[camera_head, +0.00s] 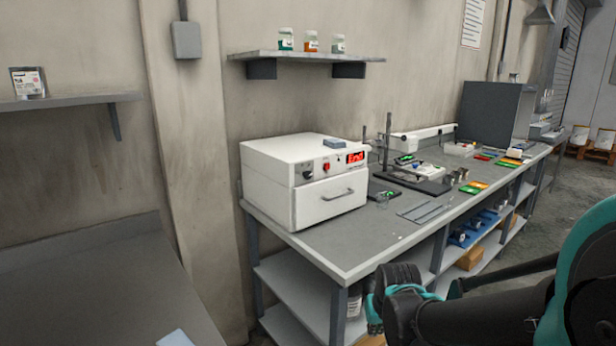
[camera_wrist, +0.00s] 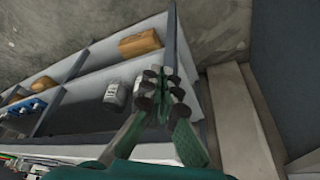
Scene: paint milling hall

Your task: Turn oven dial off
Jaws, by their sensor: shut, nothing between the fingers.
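The oven (camera_head: 305,180) is a white box on the left end of the long bench. Its front has a black dial (camera_head: 307,174), a red knob (camera_head: 326,166) and a red lit display (camera_head: 355,157) that seems to read "End". Its handled drawer front is closed. The dial's pointer is too small to read. My gripper (camera_wrist: 160,88) is shut and empty in the wrist view, in front of the bench's lower shelves. My arm's end (camera_head: 398,290) is at the lower right in the head view, apart from the oven. The oven is not in the wrist view.
The bench (camera_head: 345,250) holds stands and small instruments to the oven's right. A wall shelf (camera_head: 300,55) with jars hangs above the oven. A grey table (camera_head: 90,290) stands at the left. A cardboard box (camera_wrist: 140,42) and a white container (camera_wrist: 115,92) are on the lower shelves.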

